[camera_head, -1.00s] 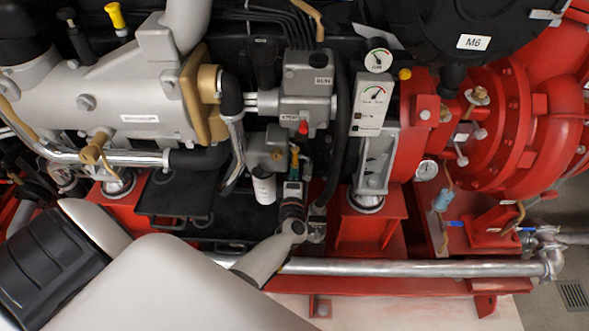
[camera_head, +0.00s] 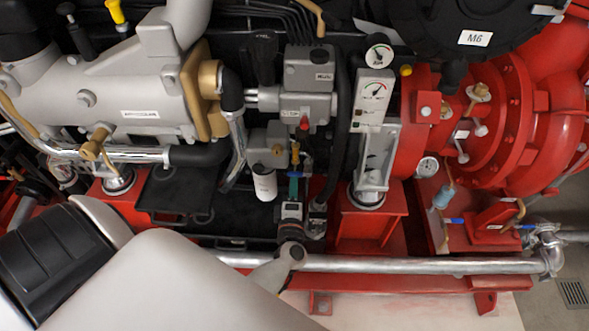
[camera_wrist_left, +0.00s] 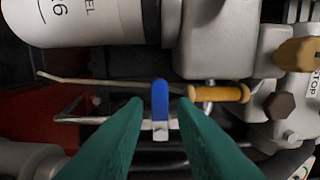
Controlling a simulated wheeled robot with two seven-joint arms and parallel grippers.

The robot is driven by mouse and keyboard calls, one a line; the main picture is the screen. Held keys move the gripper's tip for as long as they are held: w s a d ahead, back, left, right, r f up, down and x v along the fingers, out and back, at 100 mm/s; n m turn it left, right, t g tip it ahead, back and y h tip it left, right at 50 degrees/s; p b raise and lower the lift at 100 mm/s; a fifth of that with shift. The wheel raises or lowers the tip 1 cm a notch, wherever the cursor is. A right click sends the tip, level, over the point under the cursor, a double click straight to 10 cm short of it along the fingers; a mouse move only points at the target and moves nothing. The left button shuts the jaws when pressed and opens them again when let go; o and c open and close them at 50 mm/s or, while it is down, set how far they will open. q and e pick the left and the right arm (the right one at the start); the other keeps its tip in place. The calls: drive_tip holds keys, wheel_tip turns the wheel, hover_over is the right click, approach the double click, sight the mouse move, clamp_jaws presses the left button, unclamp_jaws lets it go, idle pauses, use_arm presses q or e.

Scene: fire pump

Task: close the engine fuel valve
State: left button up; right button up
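A small blue valve lever (camera_wrist_left: 160,97) with a silver base shows in the left wrist view, pointing up in the picture. I cannot tell if this valve is open or closed. My left gripper (camera_wrist_left: 160,104) has its two green fingers spread on either side of the lever, with gaps to both; it is open and holds nothing. In the head view the left gripper (camera_head: 293,188) is in front of the engine, below the grey housing. The lever is too small to make out clearly there. My right gripper is not in view.
A yellow-brown handle (camera_wrist_left: 217,93) sits just right of the blue lever. A white fuel filter (camera_head: 265,184) hangs left of the gripper. A silver pipe (camera_head: 420,264) runs across the front. A red pedestal (camera_head: 368,228) stands to the right.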

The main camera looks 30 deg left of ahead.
use_arm(q)
drive_tip(key=v, duration=0.5)
idle(0.4)
drive_tip(key=s+d+f+m+g+h, duration=0.1)
drive_tip(key=s+d+f+m+h, duration=0.2)
drive_tip(key=f+m, duration=0.4)
drive_tip(key=s+d+f+m+g+h, duration=0.2)
drive_tip(key=s+d+f+m+h, duration=0.15)
drive_tip(key=f, duration=0.45)
drive_tip(key=s+d+f+m+g+h, duration=0.1)
drive_tip(key=s+d+f+m+h, duration=0.2)
drive_tip(key=f+m, duration=0.4)
drive_tip(key=s+a+f+m+g, duration=0.3)
drive_tip(key=s+f, duration=0.4)
drive_tip(key=s, duration=0.5)
drive_tip(key=s+a+f+m+g, duration=0.3)
drive_tip(key=s+f+m+g, duration=0.3)
drive_tip(key=s, duration=0.7)
wheel_tip(320, 180, down, 2)
drive_tip(key=shift+s+a+f+g, duration=0.1)
drive_tip(key=shift+s+a+g, duration=0.2)
drive_tip(key=shift+g, duration=0.3)
drive_tip(key=shift+s, duration=0.15)
